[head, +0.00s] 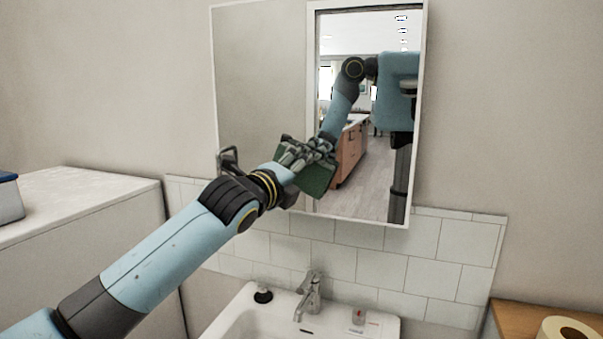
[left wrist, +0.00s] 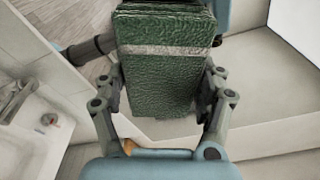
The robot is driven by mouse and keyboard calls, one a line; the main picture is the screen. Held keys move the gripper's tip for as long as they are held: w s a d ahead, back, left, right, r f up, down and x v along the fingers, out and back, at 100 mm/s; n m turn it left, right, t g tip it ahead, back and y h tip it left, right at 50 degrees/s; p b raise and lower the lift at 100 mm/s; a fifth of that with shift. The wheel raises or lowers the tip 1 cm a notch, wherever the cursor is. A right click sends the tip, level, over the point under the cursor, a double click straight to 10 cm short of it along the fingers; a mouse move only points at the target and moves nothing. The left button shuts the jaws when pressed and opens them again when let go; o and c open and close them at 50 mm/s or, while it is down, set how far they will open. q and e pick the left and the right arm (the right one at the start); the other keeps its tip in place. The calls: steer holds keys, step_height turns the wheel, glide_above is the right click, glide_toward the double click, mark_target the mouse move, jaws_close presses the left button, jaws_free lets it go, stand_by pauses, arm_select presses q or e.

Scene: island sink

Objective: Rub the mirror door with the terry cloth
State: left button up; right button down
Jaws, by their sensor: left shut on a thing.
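The mirror door (head: 368,178) is the right part of a white-framed wall cabinet above the sink, and it reflects my arm and the room. My left gripper (head: 308,153) is in front of the door's lower left part. It is shut on the terry cloth (head: 315,183), a dark green folded piece. In the left wrist view the cloth (left wrist: 160,80) stands between the two fingers and shows a pale stripe across it. I cannot tell whether the cloth touches the glass. My right gripper is not in view.
A plain grey panel (head: 260,80) forms the cabinet's left part. Below are white tiles (head: 435,277), a faucet (head: 308,296) and a white sink (head: 236,318). A white counter (head: 80,205) stands left; a paper roll (head: 566,328) sits on wood at lower right.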

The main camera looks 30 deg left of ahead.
arm_select(q)
steer(key=shift+s, duration=0.1)
steer(key=shift+s+d+p, duration=0.2)
steer(key=shift+s+p, duration=0.1)
steer(key=shift+s, duration=0.6)
steer(key=shift+s+d+p, duration=0.25)
steer(key=shift+s, duration=0.7)
steer(key=shift+s+d+p, duration=0.2)
steer(key=shift+s+p, duration=0.1)
steer(key=shift+s, duration=0.6)
steer(key=shift+s, duration=0.15)
steer(key=s, duration=0.1)
steer(key=s+p, duration=0.1)
steer(key=shift+s+d, duration=0.35)
steer(key=shift+d, duration=0.05)
steer(key=shift+f, duration=0.1)
